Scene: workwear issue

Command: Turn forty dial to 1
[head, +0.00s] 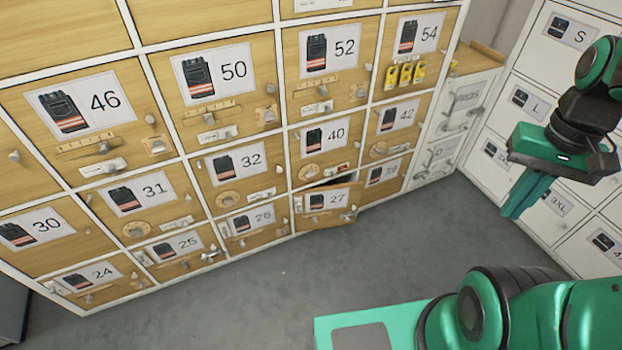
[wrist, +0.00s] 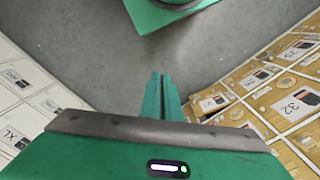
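The locker door marked 40 (head: 322,150) is in the middle of the wooden locker wall in the head view. Its dial (head: 308,172) is a round wooden disc at the door's lower left; its setting is too small to read. A small label with a red patch is right of the dial. My gripper (head: 517,203) hangs in the air at the right, in front of the white lockers and well away from the dial. In the wrist view its fingers (wrist: 161,97) are together with nothing between them. I cannot pick out door 40 in the wrist view.
Door 27 (head: 327,206), below 40, stands ajar with a dark gap at its top. Yellow padlocks (head: 405,75) hang on door 54. White lockers (head: 560,110) line the right side. The grey floor (head: 240,290) before the wooden wall is clear.

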